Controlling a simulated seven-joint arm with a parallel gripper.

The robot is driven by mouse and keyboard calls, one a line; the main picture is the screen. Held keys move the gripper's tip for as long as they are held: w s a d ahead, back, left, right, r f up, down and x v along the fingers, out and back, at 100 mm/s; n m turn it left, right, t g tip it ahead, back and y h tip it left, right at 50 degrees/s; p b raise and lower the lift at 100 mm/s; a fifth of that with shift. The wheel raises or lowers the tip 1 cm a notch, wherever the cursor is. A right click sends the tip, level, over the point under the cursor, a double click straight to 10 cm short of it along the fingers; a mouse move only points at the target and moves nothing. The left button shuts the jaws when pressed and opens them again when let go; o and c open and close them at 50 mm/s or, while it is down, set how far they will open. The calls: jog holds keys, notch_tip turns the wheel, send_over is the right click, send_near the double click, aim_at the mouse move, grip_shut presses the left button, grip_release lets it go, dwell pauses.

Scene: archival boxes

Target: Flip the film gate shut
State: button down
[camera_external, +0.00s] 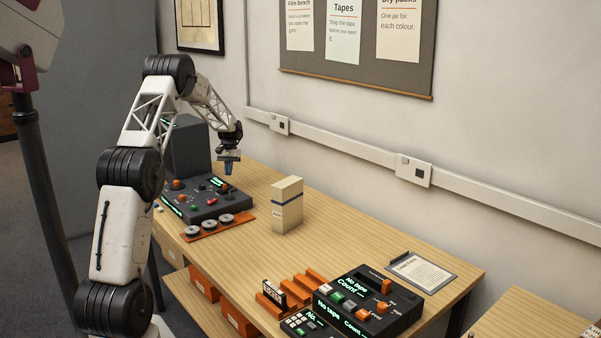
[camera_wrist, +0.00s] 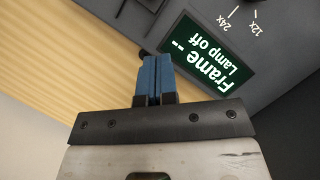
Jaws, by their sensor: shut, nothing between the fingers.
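The dark film viewer (camera_external: 203,202) stands on the far left of the bench, with orange knobs, buttons and a green-lit screen. I cannot make out its film gate or tell whether it is open. My gripper (camera_external: 228,168) points down above the viewer's far right corner, apart from it. In the wrist view, the blue fingers (camera_wrist: 153,80) are together and empty. Beside them there is the screen (camera_wrist: 207,58), reading "Frame --" and "Lamp off", with 24x and 12x marks next to it.
A grey upright housing (camera_external: 187,147) stands behind the viewer. Several small reels sit on an orange strip (camera_external: 243,224) in front. A cream box (camera_external: 287,206) stands upright to the right. A tape counter (camera_external: 368,305) and a clipboard (camera_external: 421,269) lie at the near right. The bench middle (camera_external: 345,235) is clear.

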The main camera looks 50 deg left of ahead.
aim_at(214, 192)
jog(key=shift+x, duration=0.8)
jog(key=shift+s+d+f, duration=0.1)
jog(key=shift+s+d, duration=1.35)
jog(key=shift+s, duration=0.15)
jog(key=shift+s+d, duration=0.25)
jog(key=shift+s, duration=0.85)
jog(key=shift+s+f, duration=0.1)
jog(key=shift+f, duration=0.05)
jog(key=shift+d+f, duration=0.1)
